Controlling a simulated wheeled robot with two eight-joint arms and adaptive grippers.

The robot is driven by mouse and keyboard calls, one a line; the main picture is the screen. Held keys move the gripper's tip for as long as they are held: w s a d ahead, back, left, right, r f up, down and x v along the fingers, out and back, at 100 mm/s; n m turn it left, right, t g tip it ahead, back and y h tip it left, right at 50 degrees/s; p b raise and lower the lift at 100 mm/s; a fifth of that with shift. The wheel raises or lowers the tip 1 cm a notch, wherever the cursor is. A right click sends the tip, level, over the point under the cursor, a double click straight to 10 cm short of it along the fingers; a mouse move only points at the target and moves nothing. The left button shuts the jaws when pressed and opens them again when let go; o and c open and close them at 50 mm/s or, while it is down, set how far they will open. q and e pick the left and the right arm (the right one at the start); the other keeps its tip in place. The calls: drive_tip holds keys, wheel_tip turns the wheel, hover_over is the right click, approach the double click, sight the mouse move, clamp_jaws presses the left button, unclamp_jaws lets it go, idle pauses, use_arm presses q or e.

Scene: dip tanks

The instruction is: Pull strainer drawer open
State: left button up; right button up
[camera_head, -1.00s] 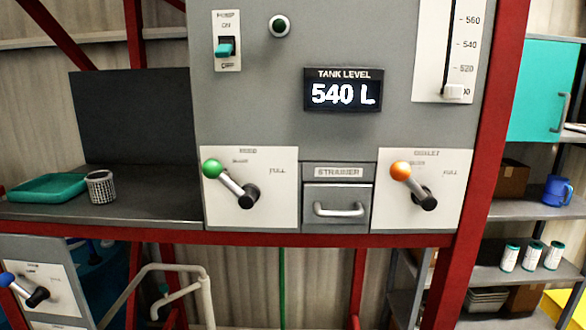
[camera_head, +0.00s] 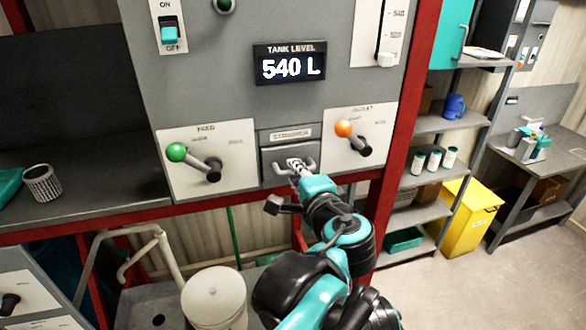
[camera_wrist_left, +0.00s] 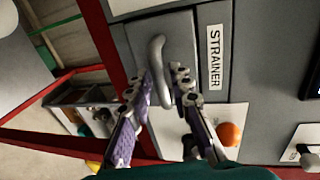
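The strainer drawer (camera_head: 277,156) is a grey front under a STRAINER label, set between two lever panels. It looks flush with the panel. Its metal bar handle shows in the left wrist view (camera_wrist_left: 157,56). My left gripper (camera_head: 297,166) is at the handle, partly covering it in the head view. In the left wrist view the fingertips (camera_wrist_left: 162,84) lie on either side of the bar, close to it. I cannot tell whether they press on it. My right gripper is not in view.
The green-knobbed lever (camera_head: 176,152) is left of the drawer and the orange-knobbed lever (camera_head: 344,128) right of it. A red frame post (camera_head: 408,105) stands to the right. A white bucket (camera_head: 213,297) is below. The floor at the right is clear.

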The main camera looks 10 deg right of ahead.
use_arm(q)
drive_tip(key=shift+x, duration=0.75)
clamp_jaws()
